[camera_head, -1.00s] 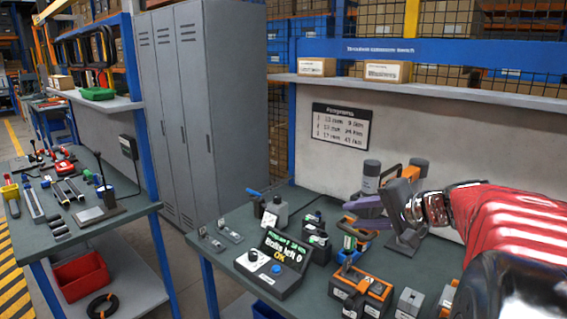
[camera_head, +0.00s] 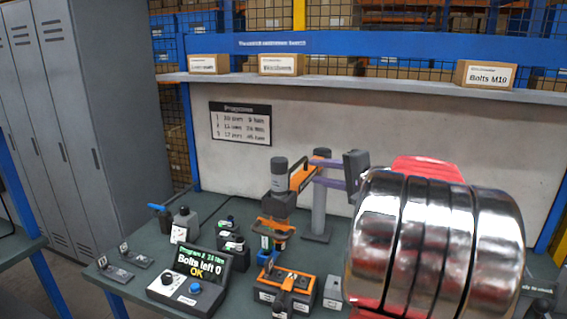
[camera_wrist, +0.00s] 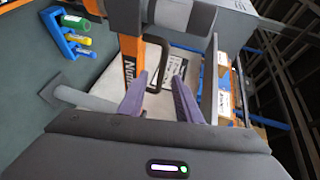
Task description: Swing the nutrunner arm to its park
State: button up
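The nutrunner arm stands over the bench in the head view, with an orange nutrunner (camera_head: 302,177) and a grey cylinder (camera_head: 279,172) at its left end. A grey post (camera_head: 319,208) stands beside it on a flat foot. My gripper (camera_head: 318,181) has two purple fingers pointing left at the nutrunner. In the wrist view my gripper (camera_wrist: 158,80) is open, its fingers spread on either side of the dark handle loop (camera_wrist: 164,62). The orange body (camera_wrist: 130,68) shows left of the loop. I see gaps beside the handle; contact is not clear.
A control box (camera_head: 187,292) with a screen reading "Bolts left 0 OK" (camera_head: 204,265) stands at front left. An orange and black box (camera_head: 287,293) and small fixtures crowd the bench front. A shelf (camera_head: 350,84) with boxes runs behind; grey lockers (camera_head: 90,110) stand left.

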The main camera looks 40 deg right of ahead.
aim_at(304, 170)
jog(key=shift+w+d, duration=0.25)
jog(key=shift+d, duration=0.35)
jog(key=shift+w, duration=0.1)
jog(key=x, duration=1.3)
jog(key=shift+w+r, duration=0.15)
jog(key=shift+w, duration=0.15)
jog(key=shift+d, duration=0.15)
jog(key=shift+c, duration=0.5)
grip_shut()
